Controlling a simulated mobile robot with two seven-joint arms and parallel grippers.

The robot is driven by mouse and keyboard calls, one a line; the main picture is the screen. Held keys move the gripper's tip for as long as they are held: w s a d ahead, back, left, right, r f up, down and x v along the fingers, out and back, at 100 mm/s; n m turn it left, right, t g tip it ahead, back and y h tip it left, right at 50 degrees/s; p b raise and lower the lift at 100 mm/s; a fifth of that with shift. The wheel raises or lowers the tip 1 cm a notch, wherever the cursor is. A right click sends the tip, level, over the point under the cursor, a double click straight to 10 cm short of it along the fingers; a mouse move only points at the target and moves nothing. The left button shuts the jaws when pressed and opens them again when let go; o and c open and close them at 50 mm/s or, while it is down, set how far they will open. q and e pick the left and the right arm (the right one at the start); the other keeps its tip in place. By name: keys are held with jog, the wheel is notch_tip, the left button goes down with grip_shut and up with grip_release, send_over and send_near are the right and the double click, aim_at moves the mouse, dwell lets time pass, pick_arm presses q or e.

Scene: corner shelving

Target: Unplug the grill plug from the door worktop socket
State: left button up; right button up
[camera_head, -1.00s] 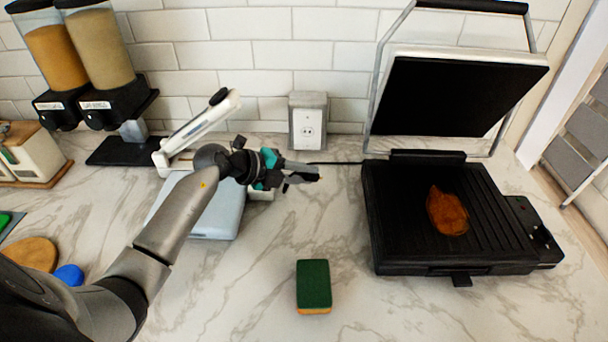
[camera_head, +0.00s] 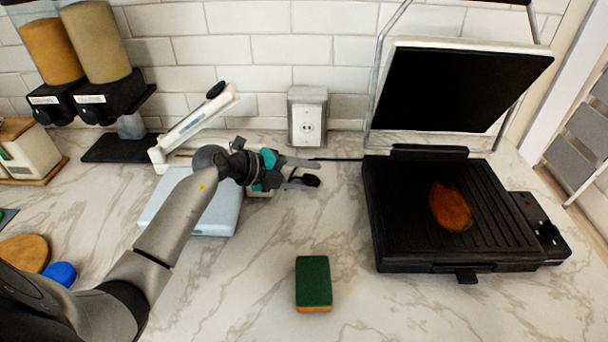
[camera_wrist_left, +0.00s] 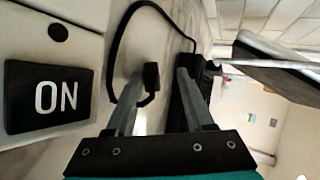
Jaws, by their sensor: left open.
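The worktop socket (camera_head: 307,122) is a grey-white box against the tiled wall, and no plug shows in its face. My left gripper (camera_head: 316,172) is open in front of and below it, its fingers pointing right. A small black plug (camera_head: 311,181) is at the lower fingertip. In the left wrist view the plug (camera_wrist_left: 151,76) is between the spread fingers, close to the left one; I cannot tell whether it touches. Its black cord (camera_wrist_left: 117,42) loops above. The black grill (camera_head: 440,215) stands open at the right. My right gripper is out of view.
A green and orange sponge (camera_head: 313,283) lies at the front middle. A white appliance (camera_head: 192,213) stands below my left wrist, and dispensers (camera_head: 95,60) stand at the back left. A brown piece of food (camera_head: 451,207) lies on the grill. The worktop between sponge and grill is clear.

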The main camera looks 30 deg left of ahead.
pick_arm(q)
jog(key=shift+s+f, duration=0.15)
jog(key=shift+s+a, duration=0.25)
jog(key=p+v, duration=0.2)
jog(key=v, duration=1.2)
jog(key=shift+r, duration=0.5)
jog(key=shift+r+p, duration=0.1)
jog(key=shift+p, duration=0.2)
